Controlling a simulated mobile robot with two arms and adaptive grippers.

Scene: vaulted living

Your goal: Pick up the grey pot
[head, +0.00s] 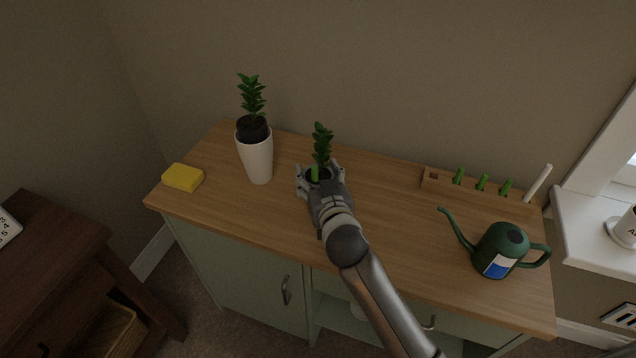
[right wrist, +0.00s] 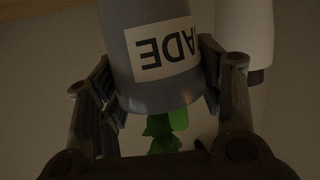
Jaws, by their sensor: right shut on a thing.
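The grey pot (right wrist: 160,88) fills the middle of the right wrist view, upside down in the picture, with a white label whose letters read "ADE". A leafy green plant (head: 322,145) rises from it, with a green tag at its base. My right gripper (head: 320,176) is shut on the pot, with one finger on each side of it. In the head view the gripper hides most of the pot. I cannot tell whether its base touches the cabinet top. My left gripper is not in view.
A white pot (head: 258,160) with a plant stands just left of my right gripper on the wooden cabinet top (head: 390,215). A yellow sponge (head: 182,178) lies farther left. A green watering can (head: 498,250) and a wooden holder (head: 475,193) are to the right.

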